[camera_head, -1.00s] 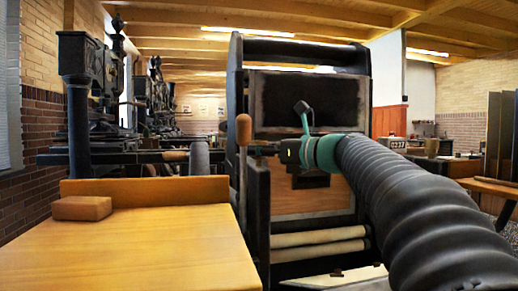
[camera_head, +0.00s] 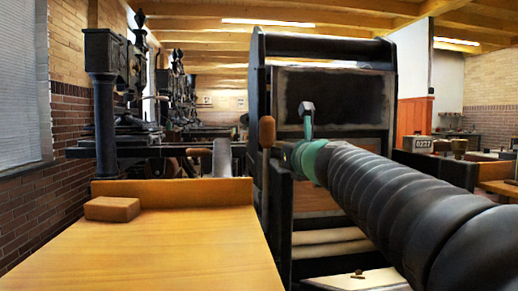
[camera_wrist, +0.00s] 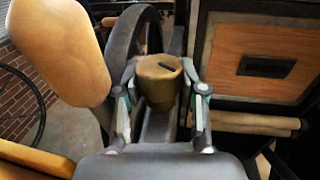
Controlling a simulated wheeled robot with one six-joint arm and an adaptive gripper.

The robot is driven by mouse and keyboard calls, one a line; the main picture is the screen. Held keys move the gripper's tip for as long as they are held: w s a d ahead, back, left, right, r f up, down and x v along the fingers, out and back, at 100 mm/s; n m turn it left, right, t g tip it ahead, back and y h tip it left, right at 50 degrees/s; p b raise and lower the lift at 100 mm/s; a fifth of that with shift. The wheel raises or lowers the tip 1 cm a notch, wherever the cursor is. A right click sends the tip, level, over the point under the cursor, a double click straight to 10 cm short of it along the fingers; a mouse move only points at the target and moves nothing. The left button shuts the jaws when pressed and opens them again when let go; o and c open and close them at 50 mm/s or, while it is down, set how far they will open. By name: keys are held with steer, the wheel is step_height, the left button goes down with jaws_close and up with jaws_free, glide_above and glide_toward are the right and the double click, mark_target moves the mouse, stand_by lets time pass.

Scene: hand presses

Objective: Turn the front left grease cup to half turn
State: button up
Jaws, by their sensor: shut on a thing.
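The grease cup (camera_wrist: 161,88) is a round, brownish, brass-like knob in the middle of the wrist view. A short dark mark lies slantwise across its flat top, pointing to the lower right. My gripper (camera_wrist: 159,72) has one finger on each side of the cup and is shut on it.
The press (camera_head: 325,45) has a black frame and pale rollers below. A wooden handle (camera_head: 267,131) stands near my wrist; a large tan handle (camera_wrist: 62,45) is left in the wrist view. A wooden table (camera_head: 170,245) with a brown block (camera_head: 112,209) lies left.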

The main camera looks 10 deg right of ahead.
stand_by(0.4)
steer(key=o, duration=0.9)
steer(key=shift+w+f+n+y+b, duration=0.1)
steer(key=shift+n+y+b, duration=0.2)
steer(key=shift+y, duration=0.1)
